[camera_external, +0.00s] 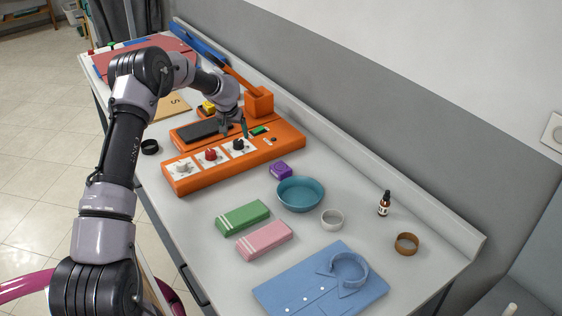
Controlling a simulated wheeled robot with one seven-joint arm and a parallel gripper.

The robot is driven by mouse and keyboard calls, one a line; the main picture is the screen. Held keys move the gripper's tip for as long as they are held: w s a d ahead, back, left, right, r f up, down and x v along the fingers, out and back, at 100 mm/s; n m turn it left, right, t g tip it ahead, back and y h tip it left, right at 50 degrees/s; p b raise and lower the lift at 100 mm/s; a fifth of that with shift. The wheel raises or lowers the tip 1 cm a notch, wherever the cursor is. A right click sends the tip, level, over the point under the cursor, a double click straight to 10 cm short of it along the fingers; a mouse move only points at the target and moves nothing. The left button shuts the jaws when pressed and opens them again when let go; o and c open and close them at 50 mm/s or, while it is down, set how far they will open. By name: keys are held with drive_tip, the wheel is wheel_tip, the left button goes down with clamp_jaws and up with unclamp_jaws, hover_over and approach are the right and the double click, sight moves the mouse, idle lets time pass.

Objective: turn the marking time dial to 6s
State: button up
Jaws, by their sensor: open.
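An orange machine (282,143) lies on the light table. Its front holds a row of three dials on white panels: a white dial (182,168), a red dial (210,155) and a black dial (238,145). The labels are too small to read, so I cannot tell which one is the marking time dial or its setting. My gripper (234,128) is open and empty, pointing down just above and behind the black dial. I cannot tell whether a finger touches it.
A dark pad (197,131), a green display (259,130) and an orange upright block (260,101) are on the machine. A purple item (281,170), teal bowl (300,194), green box (243,217), pink box (264,240) and folded blue shirt (318,282) lie nearer the camera.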

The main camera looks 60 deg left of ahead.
sight(238, 141)
drive_tip(key=shift+x, duration=2.35)
clamp_jaws()
drive_tip(key=shift+m, duration=0.3)
drive_tip(key=m+h, duration=0.1)
drive_tip(key=m, duration=0.1)
drive_tip(key=m+t+h, duration=0.1)
drive_tip(key=m, duration=0.2)
drive_tip(key=shift+s+a+m, duration=0.1)
drive_tip(key=shift+a+m, duration=0.05)
drive_tip(key=shift+m, duration=0.15)
drive_tip(key=m+h, duration=0.2)
drive_tip(key=m, duration=0.3)
drive_tip(key=shift+a, duration=0.1)
drive_tip(key=shift+m, duration=0.4)
